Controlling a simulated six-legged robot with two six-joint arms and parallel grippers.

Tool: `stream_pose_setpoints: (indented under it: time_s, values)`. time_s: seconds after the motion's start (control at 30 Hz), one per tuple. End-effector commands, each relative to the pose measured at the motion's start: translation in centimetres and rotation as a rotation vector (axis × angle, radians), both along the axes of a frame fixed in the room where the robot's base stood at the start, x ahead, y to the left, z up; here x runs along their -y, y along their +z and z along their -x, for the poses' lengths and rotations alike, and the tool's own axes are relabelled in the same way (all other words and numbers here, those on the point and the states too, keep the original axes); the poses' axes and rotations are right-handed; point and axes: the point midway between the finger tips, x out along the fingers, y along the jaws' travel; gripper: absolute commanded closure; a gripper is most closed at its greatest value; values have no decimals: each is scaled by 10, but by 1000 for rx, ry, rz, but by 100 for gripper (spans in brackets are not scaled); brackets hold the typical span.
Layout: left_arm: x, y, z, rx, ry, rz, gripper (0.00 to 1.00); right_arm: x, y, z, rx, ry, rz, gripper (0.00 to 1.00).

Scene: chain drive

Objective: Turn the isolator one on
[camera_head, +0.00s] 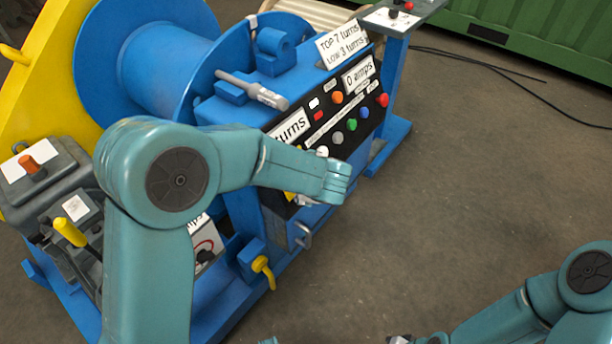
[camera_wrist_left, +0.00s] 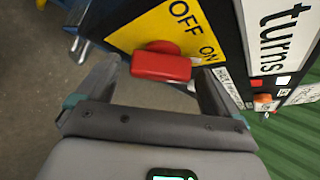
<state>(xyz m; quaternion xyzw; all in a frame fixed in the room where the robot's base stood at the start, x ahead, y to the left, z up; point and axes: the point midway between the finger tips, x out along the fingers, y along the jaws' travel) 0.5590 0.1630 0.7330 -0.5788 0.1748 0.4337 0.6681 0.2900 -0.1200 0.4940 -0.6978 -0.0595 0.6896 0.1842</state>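The isolator shows in the left wrist view as a red rotary handle (camera_wrist_left: 160,67) on a yellow plate (camera_wrist_left: 150,28) marked OFF and ON. I cannot tell which mark the handle points to. My left gripper (camera_wrist_left: 157,80) is open, with one finger on each side of the handle and gaps between. In the head view my left arm hides the handle and most of that gripper; only a bit of the yellow plate (camera_head: 290,196) shows. My right gripper (camera_head: 400,340) is barely in view at the bottom edge, and its fingers cannot be made out.
The blue machine's black panel (camera_head: 345,122) carries several coloured buttons and white displays, one reading "0 amps" (camera_head: 359,74). A yellow lever (camera_head: 70,232) stands at the left and a yellow-handled valve (camera_head: 263,270) below. Concrete floor (camera_head: 450,190) at the right is clear apart from a black cable.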

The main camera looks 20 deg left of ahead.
Motion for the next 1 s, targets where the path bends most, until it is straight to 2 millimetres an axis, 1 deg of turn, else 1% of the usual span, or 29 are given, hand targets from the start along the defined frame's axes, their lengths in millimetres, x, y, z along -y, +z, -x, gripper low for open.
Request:
stream_pose_setpoints:
  time_s: [0.27,0.37,0.47,0.8,0.9,1.0]
  values:
    - [1,1,0,0,-1,2,5,0,0,0,0,0,0,100]
    - [4,7,4,3,-1,3,5,0,2,0,0,0,0,100]
    - [10,20,13,3,-3,3,5,0,5,0,0,0,0,100]
    - [44,86,63,5,-3,5,5,0,19,0,0,0,0,100]
    - [52,101,75,4,-4,3,5,0,22,0,0,0,0,100]
    - [57,112,84,3,-3,3,5,0,25,0,0,0,0,100]
